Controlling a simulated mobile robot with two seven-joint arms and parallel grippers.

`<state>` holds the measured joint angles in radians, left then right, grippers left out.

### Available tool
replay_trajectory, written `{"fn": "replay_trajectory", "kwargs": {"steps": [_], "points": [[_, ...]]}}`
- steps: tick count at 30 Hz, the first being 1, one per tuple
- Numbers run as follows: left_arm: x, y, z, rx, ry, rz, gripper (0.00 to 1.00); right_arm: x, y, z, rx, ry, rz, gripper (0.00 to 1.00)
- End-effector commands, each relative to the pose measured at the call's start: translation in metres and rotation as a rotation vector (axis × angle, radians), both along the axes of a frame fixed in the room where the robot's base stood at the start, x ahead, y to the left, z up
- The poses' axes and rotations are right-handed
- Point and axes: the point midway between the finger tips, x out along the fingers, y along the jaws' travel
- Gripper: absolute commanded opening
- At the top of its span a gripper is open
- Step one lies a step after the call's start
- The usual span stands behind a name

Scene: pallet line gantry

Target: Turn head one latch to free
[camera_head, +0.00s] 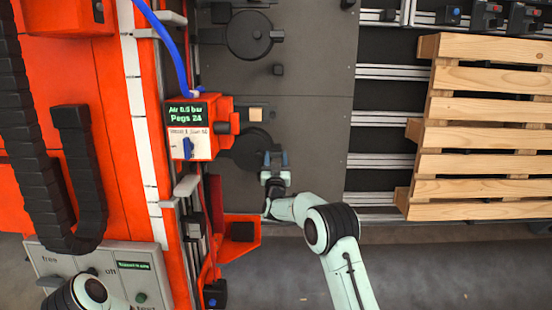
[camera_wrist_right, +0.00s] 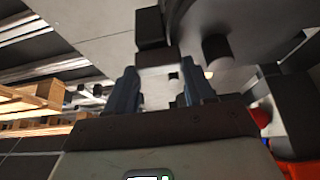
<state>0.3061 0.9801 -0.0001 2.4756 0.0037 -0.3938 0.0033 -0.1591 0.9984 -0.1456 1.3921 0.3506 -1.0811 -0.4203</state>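A grey panel (camera_head: 155,262) at the lower left carries the printed words "free" and "off", a small green display (camera_head: 134,265) and dark knobs. Its small lettering is too blurred to read, and I cannot tell which knob is the head one latch. Part of my left arm covers the panel's lower left; the left gripper does not show. My right gripper (camera_head: 275,160) is over the dark grey plate, well to the right of the panel. Its blue fingers stand apart, also in the right wrist view (camera_wrist_right: 160,92); I see nothing gripped between them.
An orange box (camera_head: 205,112) shows "Air 0.0 bar, Pegs 24" above a white plate with a blue handle (camera_head: 188,148). A blue hose (camera_head: 165,38) runs down to it. A wooden pallet (camera_head: 485,135) lies at the right. Grey floor (camera_head: 440,265) is open at the lower right.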

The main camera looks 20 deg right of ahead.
Motion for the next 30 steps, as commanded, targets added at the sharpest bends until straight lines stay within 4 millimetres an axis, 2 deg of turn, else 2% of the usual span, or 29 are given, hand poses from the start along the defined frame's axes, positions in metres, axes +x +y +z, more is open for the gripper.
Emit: {"fn": "replay_trajectory", "kwargs": {"steps": [8,14,30], "points": [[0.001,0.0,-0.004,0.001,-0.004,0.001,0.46,0.0,0.0,0.0,-0.038,0.01,0.022,0.23],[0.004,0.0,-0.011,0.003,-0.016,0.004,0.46,-0.001,-0.001,-0.001,-0.137,0.038,0.076,0.23],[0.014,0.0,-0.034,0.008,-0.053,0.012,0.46,-0.001,-0.002,-0.001,-0.562,0.162,0.309,0.23]]}}
